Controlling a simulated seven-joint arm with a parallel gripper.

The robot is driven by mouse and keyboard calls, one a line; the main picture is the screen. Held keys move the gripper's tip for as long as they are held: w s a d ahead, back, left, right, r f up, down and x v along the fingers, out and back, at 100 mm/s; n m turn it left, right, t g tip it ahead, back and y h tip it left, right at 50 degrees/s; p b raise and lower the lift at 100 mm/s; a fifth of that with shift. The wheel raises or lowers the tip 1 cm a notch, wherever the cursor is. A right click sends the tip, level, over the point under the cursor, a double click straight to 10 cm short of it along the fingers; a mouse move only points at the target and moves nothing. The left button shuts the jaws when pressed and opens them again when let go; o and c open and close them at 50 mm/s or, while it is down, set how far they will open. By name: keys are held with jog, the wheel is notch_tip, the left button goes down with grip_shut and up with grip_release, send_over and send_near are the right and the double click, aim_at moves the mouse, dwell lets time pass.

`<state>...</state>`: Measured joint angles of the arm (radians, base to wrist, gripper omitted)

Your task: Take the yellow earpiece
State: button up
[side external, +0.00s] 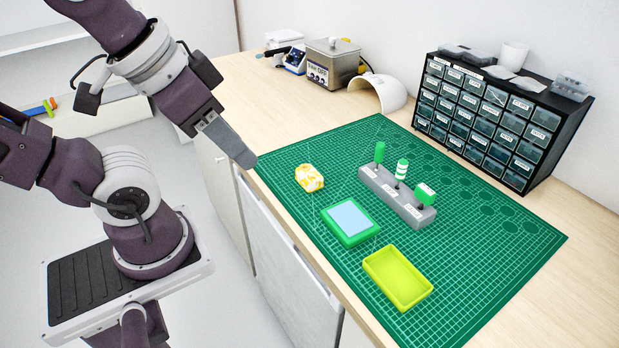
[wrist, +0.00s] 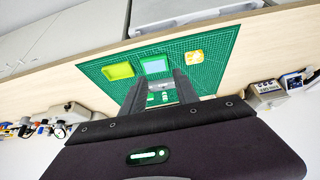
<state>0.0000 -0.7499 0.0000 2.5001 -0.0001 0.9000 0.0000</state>
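A yellow-and-white mottled earpiece (side external: 310,177) lies on the green cutting mat (side external: 480,225), near its left edge in the side view. In the wrist view the earpiece (wrist: 194,57) is right of the fingers, beyond their tips. My gripper (side external: 246,158) hangs above the bench's front edge, left of the earpiece and apart from it. In the side view its fingers overlap. In the wrist view my gripper (wrist: 160,76) shows two fingers spread with a clear gap, nothing between them.
A green block with a pale blue top (side external: 350,219), an empty yellow-green tray (side external: 398,277) and a grey stand (side external: 395,198) holding three green-headed pieces are on the mat. A black drawer cabinet (side external: 490,118) stands behind. The mat around the earpiece is clear.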

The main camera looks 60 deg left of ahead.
jog(key=shift+o, duration=0.2)
jog(key=o, duration=0.4)
jog(key=shift+w, duration=0.25)
jog(key=shift+c, duration=0.2)
jog(key=n+g, duration=0.6)
jog(key=n, duration=1.2)
send_over(309, 172)
notch_tip(309, 172, down, 12)
jog(key=r, duration=0.1)
jog(key=shift+y, duration=0.3)
notch_tip(309, 172, down, 10)
jog(key=shift+d, duration=0.1)
grip_shut()
